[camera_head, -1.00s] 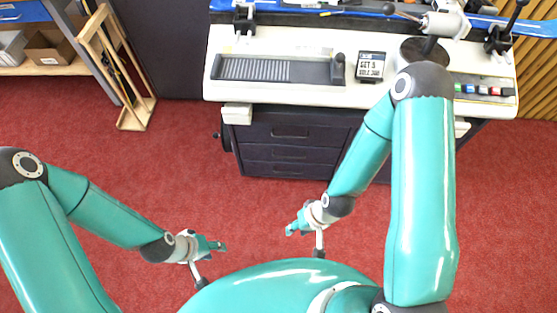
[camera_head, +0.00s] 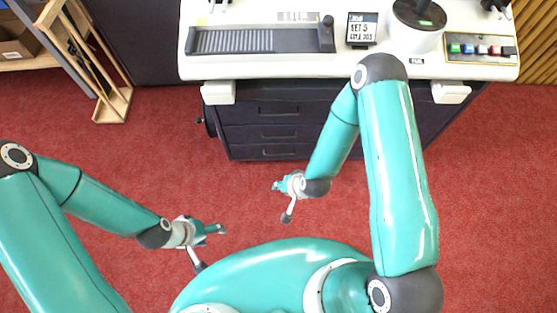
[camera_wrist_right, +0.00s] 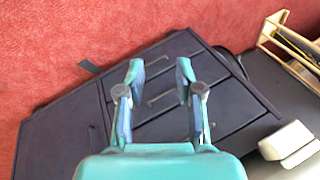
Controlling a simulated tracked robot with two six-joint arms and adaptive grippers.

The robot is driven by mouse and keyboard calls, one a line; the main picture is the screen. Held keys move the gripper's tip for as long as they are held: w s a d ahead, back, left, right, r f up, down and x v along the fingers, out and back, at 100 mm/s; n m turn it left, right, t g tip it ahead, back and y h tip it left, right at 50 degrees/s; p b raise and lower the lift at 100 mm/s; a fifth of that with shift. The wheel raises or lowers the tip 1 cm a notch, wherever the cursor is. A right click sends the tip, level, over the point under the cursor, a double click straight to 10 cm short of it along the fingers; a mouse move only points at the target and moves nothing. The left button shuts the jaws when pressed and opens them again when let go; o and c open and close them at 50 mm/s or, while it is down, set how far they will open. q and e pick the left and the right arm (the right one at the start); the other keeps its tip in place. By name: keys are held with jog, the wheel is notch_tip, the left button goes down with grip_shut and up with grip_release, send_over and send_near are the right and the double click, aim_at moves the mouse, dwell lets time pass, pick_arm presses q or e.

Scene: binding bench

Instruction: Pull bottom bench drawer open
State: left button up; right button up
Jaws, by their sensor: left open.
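The bottom bench drawer (camera_head: 250,153) is the lowest of three dark drawers under the bench, just above the red floor. It looks shut, flush with the drawers above it. In the right wrist view the dark drawer fronts lie tilted beyond my fingers. My right gripper (camera_head: 278,186) is in front of the drawers, apart from them. In its wrist view, its two fingers (camera_wrist_right: 158,74) are spread, with nothing between them and a drawer front behind. My left gripper (camera_head: 218,229) is open and empty over the floor at lower left, away from the bench.
The white bench top (camera_head: 300,66) overhangs the drawers and carries a grooved tray, a small sign (camera_head: 361,29) and a row of coloured buttons (camera_head: 482,49). A wooden frame (camera_head: 110,100) stands at left. The red floor (camera_head: 180,170) before the drawers is clear.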

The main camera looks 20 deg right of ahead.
jog(key=w+d+f+m+t+h+b, duration=0.15)
jog(key=w+f+m+t+b, duration=0.3)
jog(key=f+b, duration=0.45)
jog(key=w+f+m+t+h+b, duration=0.3)
jog(key=f+m+b, duration=0.25)
jog(key=f, duration=0.45)
jog(key=w+f+m+t+h+b, duration=0.3)
jog(key=w+f+m+b, duration=0.1)
jog(key=f+b, duration=0.55)
pick_arm(q)
notch_tip(320, 180, down, 33)
jog(key=b, duration=0.5)
jog(key=shift+r+b, duration=0.2)
jog(key=shift+b, duration=0.15)
pick_arm(e)
jog(key=shift+m+y, duration=0.25)
jog(key=shift+m, duration=0.05)
jog(key=shift+r+x, duration=0.15)
jog(key=shift+x, duration=4.1)
jog(key=shift+r+x, duration=0.2)
jog(key=shift+x, duration=4)
jog(key=shift+d, duration=0.2)
jog(key=shift+c, duration=0.4)
grip_shut()
